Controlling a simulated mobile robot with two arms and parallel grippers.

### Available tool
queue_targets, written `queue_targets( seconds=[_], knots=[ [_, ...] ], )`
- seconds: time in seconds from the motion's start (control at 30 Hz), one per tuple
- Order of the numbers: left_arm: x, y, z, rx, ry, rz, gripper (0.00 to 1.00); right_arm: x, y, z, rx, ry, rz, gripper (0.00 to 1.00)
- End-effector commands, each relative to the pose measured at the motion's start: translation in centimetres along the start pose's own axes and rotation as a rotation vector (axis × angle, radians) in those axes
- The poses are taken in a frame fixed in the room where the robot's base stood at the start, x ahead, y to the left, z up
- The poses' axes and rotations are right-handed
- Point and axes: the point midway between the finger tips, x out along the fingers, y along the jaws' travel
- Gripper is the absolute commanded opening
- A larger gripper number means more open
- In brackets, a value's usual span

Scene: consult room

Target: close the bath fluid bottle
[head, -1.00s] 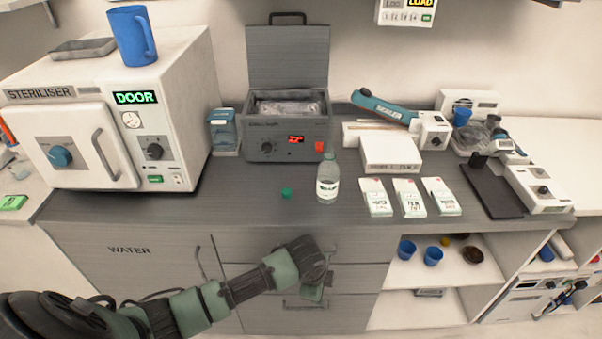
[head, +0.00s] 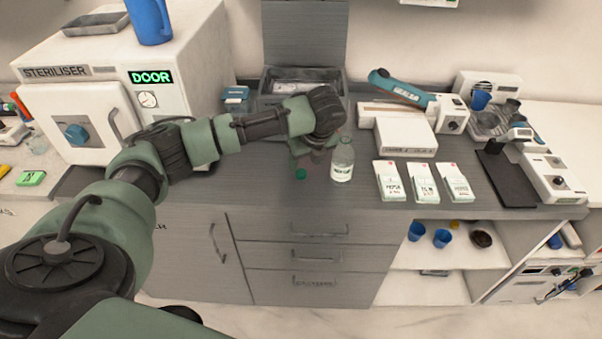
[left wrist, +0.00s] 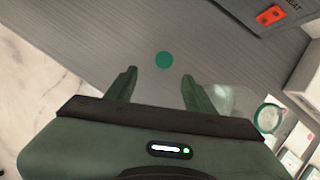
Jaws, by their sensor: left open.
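The bath fluid bottle (head: 342,160) is clear with a pale label and stands upright near the counter's front edge, its neck without a cap. Its green cap (head: 300,174) lies on the counter to the left of it. My left gripper (head: 311,163) is over the counter, above the cap and just left of the bottle. In the left wrist view the cap (left wrist: 164,60) shows beyond and between the spread, empty fingers (left wrist: 158,85). The bottle (left wrist: 240,105) lies to the right of the right finger there, its green-rimmed mouth towards the camera. My right gripper is out of view.
The ultrasonic bath (head: 270,95) with its lid up is behind my left arm. The steriliser (head: 80,110) stands at the left. Several packets (head: 424,184) lie right of the bottle, with a white box (head: 405,135) behind them.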

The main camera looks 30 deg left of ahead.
Motion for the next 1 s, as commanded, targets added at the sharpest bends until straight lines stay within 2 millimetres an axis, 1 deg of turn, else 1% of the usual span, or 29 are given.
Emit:
queue_targets(
  seconds=[0.27,0.37,0.53,0.83,0.93,1.0],
  knots=[
    [0.1,0.0,-0.1,0.000,0.000,-0.001,0.53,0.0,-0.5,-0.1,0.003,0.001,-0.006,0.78],
    [0.7,0.0,0.0,-0.001,0.001,0.001,0.53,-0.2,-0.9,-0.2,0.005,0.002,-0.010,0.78],
    [2.5,-0.1,-0.1,0.000,0.001,0.000,0.53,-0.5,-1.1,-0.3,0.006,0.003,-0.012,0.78],
    [2.7,-0.1,0.0,-0.001,0.000,-0.001,0.53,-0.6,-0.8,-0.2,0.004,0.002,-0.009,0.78],
    [3.6,-0.3,0.2,-0.001,0.001,0.001,0.53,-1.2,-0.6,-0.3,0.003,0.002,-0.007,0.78],
    [4.7,-0.4,0.3,-0.002,0.001,0.002,0.53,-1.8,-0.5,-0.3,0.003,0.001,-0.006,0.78]
  ],
)
